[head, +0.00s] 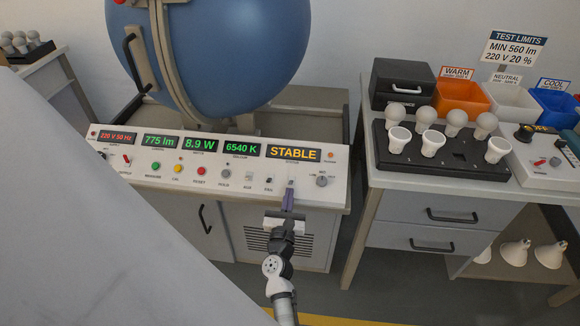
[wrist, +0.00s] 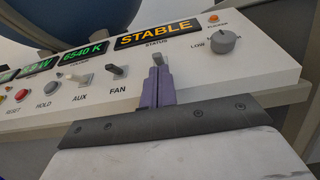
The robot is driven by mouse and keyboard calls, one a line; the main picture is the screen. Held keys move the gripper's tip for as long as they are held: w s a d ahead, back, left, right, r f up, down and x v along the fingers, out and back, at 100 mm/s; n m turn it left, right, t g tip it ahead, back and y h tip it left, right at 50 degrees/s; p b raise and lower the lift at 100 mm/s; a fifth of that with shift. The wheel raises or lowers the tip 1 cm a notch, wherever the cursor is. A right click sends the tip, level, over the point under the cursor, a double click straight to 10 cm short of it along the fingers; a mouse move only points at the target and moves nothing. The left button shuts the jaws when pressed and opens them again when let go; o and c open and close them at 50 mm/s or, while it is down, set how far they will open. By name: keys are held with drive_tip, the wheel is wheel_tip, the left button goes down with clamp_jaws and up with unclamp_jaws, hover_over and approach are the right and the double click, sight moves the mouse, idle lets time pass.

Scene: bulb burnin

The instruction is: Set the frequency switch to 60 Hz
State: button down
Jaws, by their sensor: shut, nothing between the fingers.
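The console (head: 205,180) has a row of switches and buttons below its displays. The supply display (head: 118,136) at the left reads 220 V 50 Hz in red. No switch label reading Hz is legible, so I cannot tell which one is the frequency switch. My gripper (head: 288,200) is shut and empty, its purple fingers (wrist: 157,84) up against the console front below the STATUS display.
The FAN switch (wrist: 116,71) and AUX switch (wrist: 81,79) are left of the fingers. A grey knob (wrist: 223,41) is to the right. A blue sphere (head: 215,50) stands behind the console. A side table (head: 385,200) with a bulb tray (head: 400,165) is at right.

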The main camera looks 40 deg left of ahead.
sight(291, 183)
drive_tip(key=shift+w+a+r, duration=0.1)
drive_tip(key=shift+w+a, duration=0.05)
drive_tip(key=shift+w, duration=0.1)
drive_tip(key=shift+r, duration=0.5)
idle(0.4)
drive_tip(key=shift+r, duration=0.6)
drive_tip(key=shift+w+a+r+p, duration=0.2)
drive_tip(key=shift+r+p, duration=0.1)
drive_tip(key=shift+r, duration=0.1)
drive_tip(key=shift+w+a+r+p, duration=0.1)
drive_tip(key=shift+w+r+p, duration=0.15)
drive_tip(key=shift+r, duration=0.15)
drive_tip(key=shift+s+d+r, duration=0.1)
drive_tip(key=shift+r, duration=0.05)
